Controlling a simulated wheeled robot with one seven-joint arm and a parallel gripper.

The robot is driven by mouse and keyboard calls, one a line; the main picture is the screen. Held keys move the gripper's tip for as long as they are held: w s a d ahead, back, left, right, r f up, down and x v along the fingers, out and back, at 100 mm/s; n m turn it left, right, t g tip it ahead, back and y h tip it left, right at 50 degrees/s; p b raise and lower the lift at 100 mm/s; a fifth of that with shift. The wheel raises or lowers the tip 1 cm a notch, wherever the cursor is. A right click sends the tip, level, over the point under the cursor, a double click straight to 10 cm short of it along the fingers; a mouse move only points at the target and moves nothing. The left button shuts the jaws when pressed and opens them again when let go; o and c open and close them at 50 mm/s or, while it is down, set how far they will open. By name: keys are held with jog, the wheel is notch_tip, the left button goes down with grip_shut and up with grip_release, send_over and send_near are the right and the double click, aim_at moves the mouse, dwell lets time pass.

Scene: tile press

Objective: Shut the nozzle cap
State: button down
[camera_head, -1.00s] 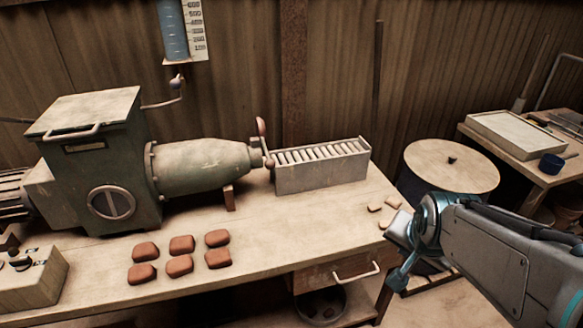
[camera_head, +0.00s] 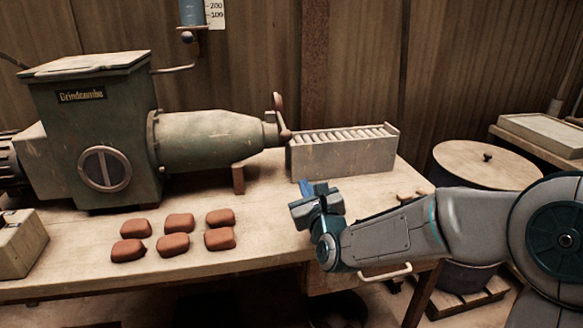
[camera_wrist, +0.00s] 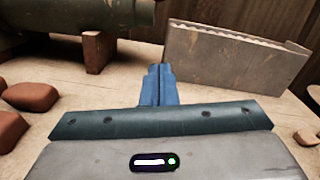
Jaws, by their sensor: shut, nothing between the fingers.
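The green machine (camera_head: 205,137) lies along the back of the bench with its nozzle end pointing right. The nozzle cap (camera_head: 279,115) is a small part with a reddish-brown knob, standing up at the nozzle's tip; it seems swung off the opening, though this is too small to be sure. My gripper (camera_head: 305,188) is over the bench, below and in front of the nozzle tip, apart from it. In the wrist view its blue fingers (camera_wrist: 160,85) are together and empty, pointing toward the gap between the machine's support and the roller trough.
A grey roller trough (camera_head: 343,155) stands right of the nozzle tip. A wooden support block (camera_head: 238,179) is under the barrel. Several red clay blocks (camera_head: 179,222) lie at the front left. A round-lidded drum (camera_head: 486,163) stands right of the bench.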

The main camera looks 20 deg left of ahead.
jog(key=w+a+r+m+b, duration=0.1)
jog(key=w+a+r, duration=0.3)
jog(key=w+a, duration=0.2)
jog(key=w, duration=0.2)
jog(key=shift+w+a+r+t+b, duration=0.3)
jog(key=shift+w+a+t+b, duration=0.05)
jog(key=shift+a+t+b, duration=0.05)
jog(key=shift+r, duration=0.1)
dwell(0.4)
jog(key=shift+s+r+g+p, duration=0.1)
jog(key=shift+r+g+p, duration=0.3)
jog(key=shift+p, duration=0.45)
jog(key=shift+d+r+p, duration=0.1)
jog(key=shift+p, duration=0.3)
